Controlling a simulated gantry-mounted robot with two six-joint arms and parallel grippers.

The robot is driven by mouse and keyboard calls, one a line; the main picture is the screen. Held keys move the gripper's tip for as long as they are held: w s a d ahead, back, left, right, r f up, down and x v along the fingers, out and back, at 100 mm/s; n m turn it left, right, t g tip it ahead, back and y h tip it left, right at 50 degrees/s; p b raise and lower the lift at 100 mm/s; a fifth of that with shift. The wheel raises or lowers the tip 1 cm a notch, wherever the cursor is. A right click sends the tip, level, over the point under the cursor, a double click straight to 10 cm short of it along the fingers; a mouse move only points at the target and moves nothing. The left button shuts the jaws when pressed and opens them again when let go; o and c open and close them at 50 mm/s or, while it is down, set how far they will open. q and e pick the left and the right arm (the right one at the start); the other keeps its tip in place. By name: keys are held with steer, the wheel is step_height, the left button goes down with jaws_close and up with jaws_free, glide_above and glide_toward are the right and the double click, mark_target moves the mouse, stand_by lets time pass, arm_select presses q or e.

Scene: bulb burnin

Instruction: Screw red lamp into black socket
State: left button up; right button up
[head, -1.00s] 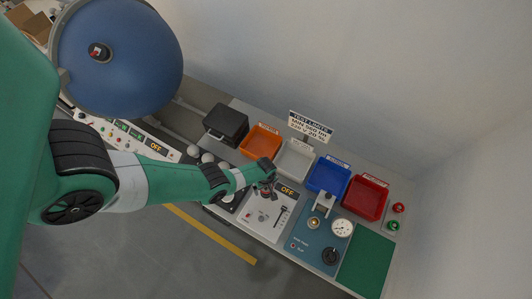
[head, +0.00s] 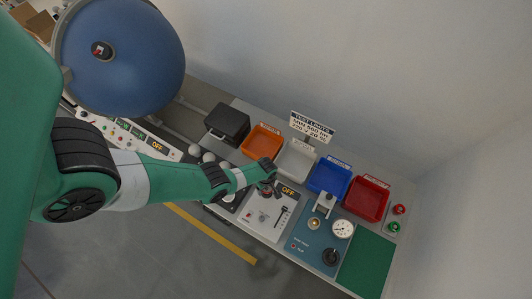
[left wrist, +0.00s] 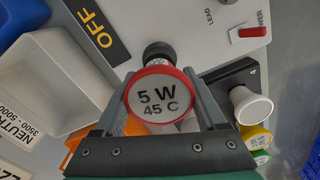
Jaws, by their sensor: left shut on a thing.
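The red lamp (left wrist: 160,98) has a red rim and a pale face marked "5 W 45 C". It sits between the fingers of my left gripper (left wrist: 165,105), which is shut on it. A round black part, which looks like the black socket (left wrist: 157,52), shows just past the lamp's rim in the left wrist view. In the head view my left gripper (head: 269,188) is over the grey panel with the "OFF" display. My right gripper is not in view.
A black rack (left wrist: 232,78) with white, yellow and green-rimmed lamps is close beside the gripper. Orange (head: 262,140), white (head: 295,160), blue (head: 328,178) and red (head: 366,198) bins line the back. A gauge panel (head: 320,235) lies to the right.

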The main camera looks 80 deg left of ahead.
arm_select(q)
steer(key=m, duration=0.5)
steer(key=shift+w, duration=0.1)
steer(key=m, duration=0.6)
steer(key=shift+w+d+m, duration=0.1)
steer(key=shift+w+m, duration=0.05)
steer(key=shift+m, duration=0.15)
steer(key=m, duration=0.6)
steer(key=shift+d, duration=0.1)
steer(key=m, duration=0.5)
steer(key=shift+w+d, duration=0.1)
steer(key=shift+w, duration=0.05)
steer(key=o, duration=1.3)
steer(key=shift+c, duration=0.2)
